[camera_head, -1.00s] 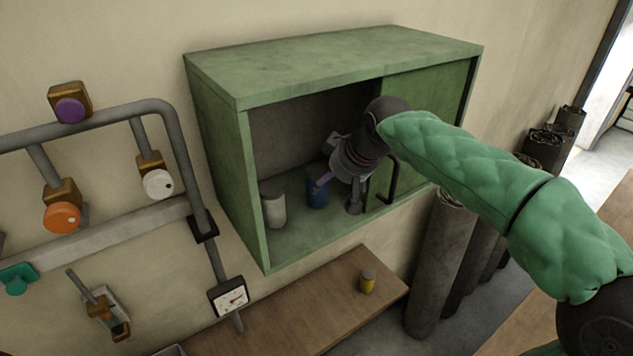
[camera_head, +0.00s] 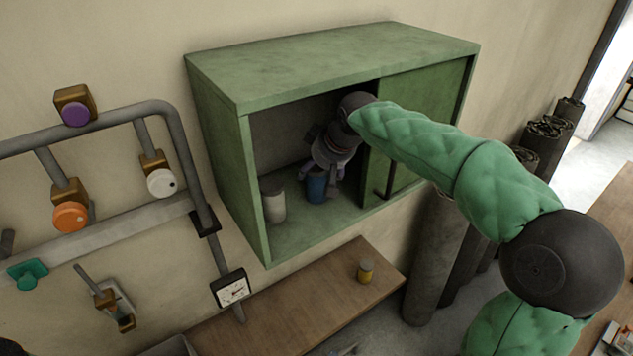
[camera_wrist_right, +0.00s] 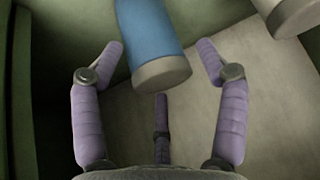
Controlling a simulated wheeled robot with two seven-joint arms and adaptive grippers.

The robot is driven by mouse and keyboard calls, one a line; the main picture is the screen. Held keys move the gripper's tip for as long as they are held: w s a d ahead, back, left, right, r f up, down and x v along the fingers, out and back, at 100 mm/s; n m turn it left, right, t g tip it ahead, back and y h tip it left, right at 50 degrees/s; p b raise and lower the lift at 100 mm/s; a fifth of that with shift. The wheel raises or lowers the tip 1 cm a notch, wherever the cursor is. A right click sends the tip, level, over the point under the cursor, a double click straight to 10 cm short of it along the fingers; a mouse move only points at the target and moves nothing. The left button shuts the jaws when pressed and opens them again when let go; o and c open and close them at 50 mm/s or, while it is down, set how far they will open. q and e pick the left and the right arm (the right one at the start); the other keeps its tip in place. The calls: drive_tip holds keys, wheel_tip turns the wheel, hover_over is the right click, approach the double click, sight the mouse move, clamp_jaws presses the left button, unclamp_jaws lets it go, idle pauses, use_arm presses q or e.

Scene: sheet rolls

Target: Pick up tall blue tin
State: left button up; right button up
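The blue tin (camera_head: 316,187) stands inside the green wall cabinet (camera_head: 254,190), right of a white tin (camera_head: 273,205). My right gripper (camera_head: 324,178) reaches into the cabinet's open left part and partly covers the blue tin. In the right wrist view my right gripper (camera_wrist_right: 160,62) is open, with purple fingers spread to both sides and a third finger below. The blue tin (camera_wrist_right: 148,38) with its pale end lies between the two side fingers, with gaps on both sides. The white tin (camera_wrist_right: 291,14) is at the upper right there. My left gripper is not in view.
A sliding door (camera_head: 425,125) with a dark handle (camera_head: 388,182) closes the cabinet's right part. A small yellow tin (camera_head: 366,271) stands on the wooden bench (camera_head: 290,310) below. Pipes with knobs (camera_head: 70,217) are at left, dark rolls (camera_head: 432,260) at right.

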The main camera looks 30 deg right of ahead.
drive_tip(key=shift+w, duration=0.1)
drive_tip(key=c, duration=0.9)
drive_tip(key=shift+c, duration=1.4)
